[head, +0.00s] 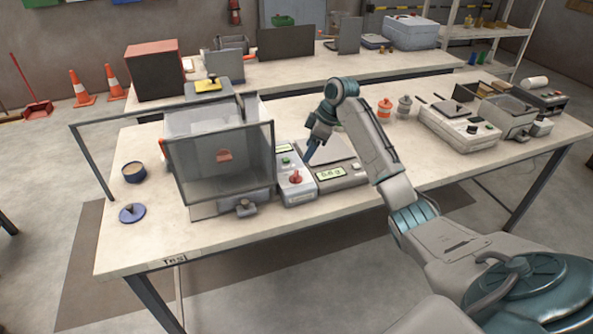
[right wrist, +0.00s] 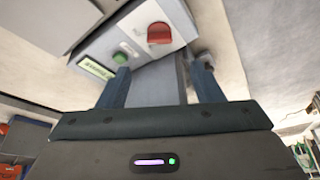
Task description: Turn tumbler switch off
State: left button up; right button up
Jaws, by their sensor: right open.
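A grey control box (head: 297,188) stands on the front table, with a red switch (head: 295,178) on its top, a green button (head: 286,161) and a small display. In the right wrist view the red switch (right wrist: 159,34) and the green button (right wrist: 120,58) show ahead of the fingers. My right gripper (head: 311,151) is open above the back part of the box, apart from the red switch. In the right wrist view its two fingers (right wrist: 163,80) are spread with no object held between them. My left gripper is not in view.
A scale (head: 342,181) with a lit display stands right of the box. A machine with a clear grey guard (head: 222,170) stands close on the left. Orange and grey containers (head: 385,106) and more devices (head: 460,128) stand further right. The table's front right is clear.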

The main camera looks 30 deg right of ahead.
aim_at(295, 173)
jog(key=p+x, duration=0.3)
jog(key=x, duration=0.6)
jog(key=shift+w+a+f, duration=0.1)
jog(key=shift+w+f, duration=0.05)
jog(key=shift+f, duration=0.15)
jog(key=shift+w+a+f, duration=0.1)
jog(key=shift+w+f, duration=0.05)
jog(key=shift+f, duration=0.3)
jog(key=shift+c, duration=0.2)
jog(key=c, duration=1)
